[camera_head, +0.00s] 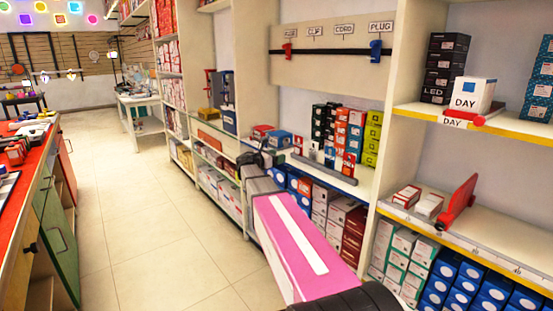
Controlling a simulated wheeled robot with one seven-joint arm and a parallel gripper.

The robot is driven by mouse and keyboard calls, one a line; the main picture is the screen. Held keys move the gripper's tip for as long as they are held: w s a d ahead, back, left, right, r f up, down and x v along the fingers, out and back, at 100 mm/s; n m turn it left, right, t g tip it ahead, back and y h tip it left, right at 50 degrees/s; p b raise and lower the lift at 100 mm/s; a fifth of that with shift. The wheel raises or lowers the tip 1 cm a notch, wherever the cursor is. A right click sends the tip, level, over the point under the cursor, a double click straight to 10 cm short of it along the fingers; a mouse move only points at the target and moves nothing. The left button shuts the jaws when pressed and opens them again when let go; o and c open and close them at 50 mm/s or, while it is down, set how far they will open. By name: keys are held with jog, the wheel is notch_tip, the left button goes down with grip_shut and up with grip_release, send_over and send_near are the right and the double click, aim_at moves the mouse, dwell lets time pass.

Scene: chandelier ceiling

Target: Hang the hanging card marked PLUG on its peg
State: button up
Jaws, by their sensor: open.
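A beige board (328,65) on the back wall carries a dark horizontal rail (330,51). Small labels above the rail include CLIP, CORD and PLUG (381,27); the leftmost is too small to read. A blue piece (376,49) sits on the rail below the PLUG label, and a red piece (289,52) sits near its left end. I cannot tell whether either is a card or a peg. No card marked PLUG can be made out. My gripper (250,158) is dark and small, beyond my pink arm, at the shelf's front left. It is open, apart from the board.
Below the board, a white shelf (368,187) holds colored boxes (345,130), a grey bar (325,172) and small red-and-white items (349,165). A right-hand shelf holds a DAY box (472,95). A red-topped counter (20,190) stands left. The tiled aisle floor (150,220) is clear.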

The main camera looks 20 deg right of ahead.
aim_at(296, 151)
jog(key=shift+x, duration=5.9)
jog(key=shift+f, duration=0.1)
jog(key=shift+c, duration=1.3)
jog(key=shift+r, duration=2.3)
jog(key=r+v, duration=0.1)
jog(key=v, duration=0.9)
jog(key=shift+r, duration=0.25)
